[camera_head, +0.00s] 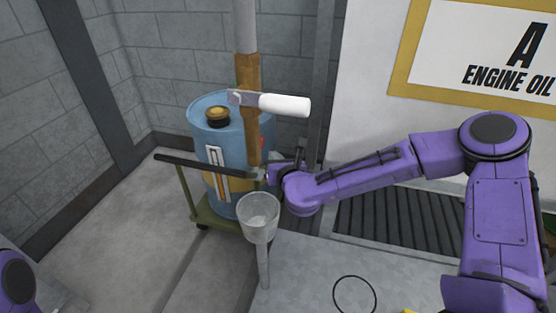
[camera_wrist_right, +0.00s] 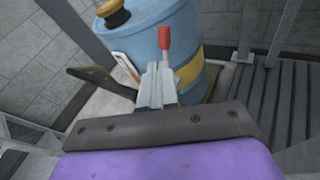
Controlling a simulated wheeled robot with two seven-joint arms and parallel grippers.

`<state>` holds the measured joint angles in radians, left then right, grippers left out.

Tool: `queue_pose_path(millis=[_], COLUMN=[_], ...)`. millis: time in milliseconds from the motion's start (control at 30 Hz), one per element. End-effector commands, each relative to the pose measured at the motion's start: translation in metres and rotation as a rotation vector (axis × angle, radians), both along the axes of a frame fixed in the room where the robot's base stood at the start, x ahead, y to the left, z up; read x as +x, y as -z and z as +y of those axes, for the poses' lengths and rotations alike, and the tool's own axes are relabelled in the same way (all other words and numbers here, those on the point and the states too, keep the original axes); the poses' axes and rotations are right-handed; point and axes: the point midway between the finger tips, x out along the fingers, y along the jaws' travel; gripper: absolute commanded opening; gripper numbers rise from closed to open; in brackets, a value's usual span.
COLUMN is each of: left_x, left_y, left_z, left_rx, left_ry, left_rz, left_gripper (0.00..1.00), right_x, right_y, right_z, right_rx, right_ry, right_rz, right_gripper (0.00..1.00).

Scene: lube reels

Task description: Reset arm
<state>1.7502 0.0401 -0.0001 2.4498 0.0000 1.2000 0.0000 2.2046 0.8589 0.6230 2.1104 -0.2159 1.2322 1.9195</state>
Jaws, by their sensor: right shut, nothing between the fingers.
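My right arm reaches in from the right. Its gripper (camera_head: 268,176) is beside the blue drum, just above a grey cup-shaped funnel. In the right wrist view the gripper (camera_wrist_right: 157,82) has its fingers together, with nothing held between them. A red-tipped handle (camera_wrist_right: 164,40) shows just beyond the fingertips; I cannot tell whether they touch it. Only a purple part of my left arm shows at the lower left, and its gripper is out of view.
The blue drum (camera_head: 203,137) stands on a green cart (camera_head: 212,217). A white-handled lever (camera_head: 284,104) juts from a vertical pipe (camera_head: 245,30) above my right gripper. The grey funnel (camera_head: 258,216) stands on a post. A white "ENGINE OIL" sign (camera_head: 490,50) hangs behind.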

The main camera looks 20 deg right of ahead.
Motion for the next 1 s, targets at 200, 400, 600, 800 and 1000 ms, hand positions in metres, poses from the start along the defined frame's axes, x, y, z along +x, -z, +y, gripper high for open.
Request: queue_pose_path(millis=[200,400,600,800,1000], left_x=[0.000,0.000,0.000,0.000,0.000], left_y=[-0.002,-0.001,-0.001,-0.028,-0.067], left_z=[0.000,0.000,0.000,0.000,0.000], left_rx=[0.000,0.000,0.000,-0.001,0.000], left_ry=[0.000,0.000,0.000,0.000,0.000], left_rz=[0.000,0.000,0.000,0.001,0.000], left_gripper=[0.00,0.00,0.00,0.00,0.00], right_x=[-0.016,-0.016,-0.016,-0.016,-0.016], right_y=[-0.005,-0.005,-0.005,-0.032,-0.070], right_z=[0.001,0.001,0.001,0.001,0.001], right_rx=[0.000,0.000,0.000,0.000,-0.001], right_ry=[0.001,0.001,0.001,0.001,0.001], right_rz=[-0.001,0.000,0.000,-0.001,0.000], right_gripper=[0.00,0.00,0.00,0.00,0.00])
